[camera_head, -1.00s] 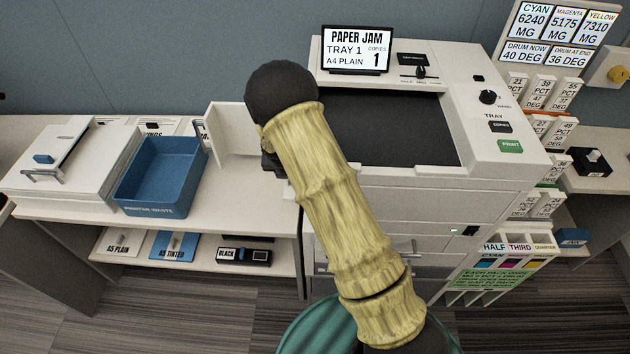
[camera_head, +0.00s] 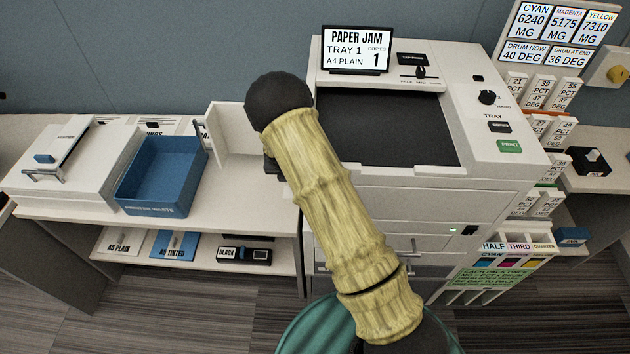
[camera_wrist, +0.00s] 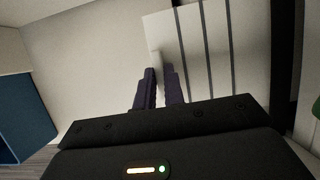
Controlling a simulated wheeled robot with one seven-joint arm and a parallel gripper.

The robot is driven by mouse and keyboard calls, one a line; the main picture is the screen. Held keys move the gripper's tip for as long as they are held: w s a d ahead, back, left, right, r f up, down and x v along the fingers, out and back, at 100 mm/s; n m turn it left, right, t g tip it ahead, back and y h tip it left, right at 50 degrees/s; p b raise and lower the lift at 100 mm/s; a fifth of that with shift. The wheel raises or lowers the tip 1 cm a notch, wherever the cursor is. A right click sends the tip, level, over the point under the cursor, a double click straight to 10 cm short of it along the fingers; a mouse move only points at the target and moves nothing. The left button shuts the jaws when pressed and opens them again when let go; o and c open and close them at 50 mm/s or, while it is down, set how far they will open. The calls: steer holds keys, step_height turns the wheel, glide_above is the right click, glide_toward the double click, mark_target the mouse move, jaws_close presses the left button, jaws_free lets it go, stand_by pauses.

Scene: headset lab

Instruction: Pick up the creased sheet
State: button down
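In the wrist view, a pale sheet (camera_wrist: 218,50) with several dark parallel lines along it stands beyond my gripper, up and to the right. My gripper's two dark purple fingers (camera_wrist: 161,88) are close together at its lower left edge. A narrow pale tab or edge (camera_wrist: 155,62) reaches between them. I cannot tell whether the fingers press on it or only stand on either side. In the head view, my arm hides the gripper and the sheet at the printer's left side.
The printer (camera_head: 400,183) fills the middle, its screen (camera_head: 357,50) reading PAPER JAM. To the left, a blue open bin (camera_head: 160,180) and a white lidded unit (camera_head: 70,165) stand on the bench (camera_head: 235,212). A blue bin side (camera_wrist: 25,115) shows in the wrist view.

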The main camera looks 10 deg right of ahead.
steer(key=shift+r, duration=0.15)
steer(key=shift+r+b, duration=0.35)
steer(key=shift+r, duration=0.3)
steer(key=a+b, duration=0.3)
steer(key=a, duration=1.5)
steer(key=shift+w, duration=0.25)
steer(key=shift+a, duration=0.1)
steer(key=w+a, duration=0.3)
steer(key=a, duration=0.8)
steer(key=shift+a, duration=0.2)
stand_by(0.9)
steer(key=shift+r, duration=0.1)
